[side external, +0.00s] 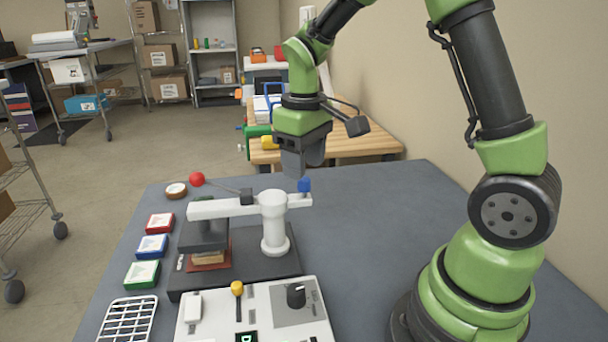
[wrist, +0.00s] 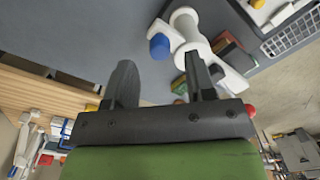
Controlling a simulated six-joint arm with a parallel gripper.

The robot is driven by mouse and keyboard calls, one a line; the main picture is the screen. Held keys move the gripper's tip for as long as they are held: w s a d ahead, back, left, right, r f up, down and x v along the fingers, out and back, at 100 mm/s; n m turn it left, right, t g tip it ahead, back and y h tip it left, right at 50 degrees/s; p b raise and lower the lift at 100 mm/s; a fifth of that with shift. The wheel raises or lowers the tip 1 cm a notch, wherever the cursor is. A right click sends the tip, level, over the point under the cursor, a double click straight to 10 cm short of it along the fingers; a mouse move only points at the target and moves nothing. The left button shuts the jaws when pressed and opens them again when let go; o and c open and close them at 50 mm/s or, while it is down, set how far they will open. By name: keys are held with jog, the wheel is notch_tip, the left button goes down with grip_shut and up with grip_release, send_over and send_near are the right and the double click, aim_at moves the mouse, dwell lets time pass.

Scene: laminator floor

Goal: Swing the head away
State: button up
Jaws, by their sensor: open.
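The press has a white swing arm (side external: 235,205) on a white column (side external: 274,225), fixed to a dark base (side external: 270,272). The dark head (side external: 204,234) hangs under the arm's left end, over a wooden block (side external: 208,257) on a red pad; I cannot tell whether it touches. A lever with a red ball (side external: 197,179) reaches to the back left. A blue knob (side external: 304,185) sits at the arm's right end and shows in the wrist view (wrist: 159,46). My gripper (side external: 303,165) is open and empty, just above the blue knob, apart from it.
A control panel (side external: 200,330) with a yellow-topped lever and black dial stands in front. Red (side external: 160,223), blue (side external: 152,246) and green (side external: 142,274) trays, a round brown-rimmed dish (side external: 176,190) and a white rack (side external: 127,318) lie left. The grey table is clear right of the press.

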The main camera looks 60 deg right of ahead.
jog(key=shift+f, duration=1.55)
grip_shut()
